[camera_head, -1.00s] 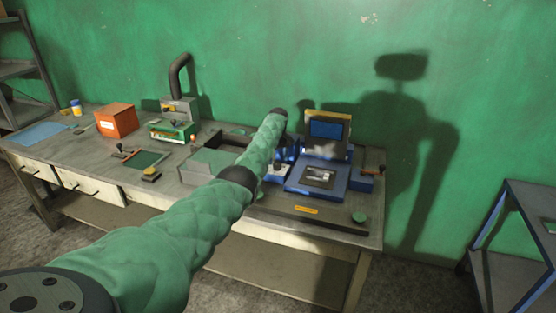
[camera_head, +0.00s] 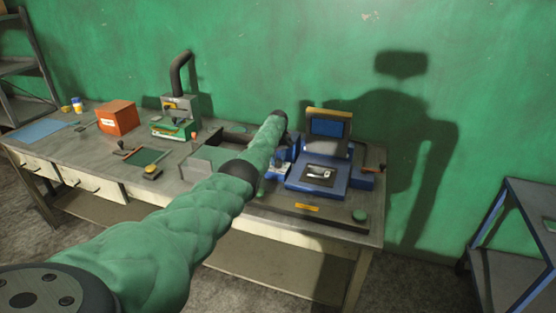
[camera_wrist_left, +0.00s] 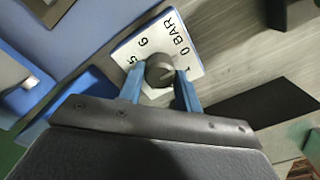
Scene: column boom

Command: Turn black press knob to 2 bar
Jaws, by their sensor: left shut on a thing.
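The black press knob (camera_wrist_left: 160,71) stands on a white dial plate (camera_wrist_left: 148,44) in the left wrist view. The knob's pointer setting is too small to read surely. In the head view the blue press (camera_head: 318,178) stands open, and my green-sleeved left arm hides the knob. My right gripper is not in view.
The workbench (camera_head: 335,232) also carries an orange box (camera_head: 116,118), a grey-green machine with a black hose (camera_head: 181,106) and a blue mat (camera_head: 43,130). A blue-framed cart (camera_head: 510,215) stands at the right. The green wall closes off the back.

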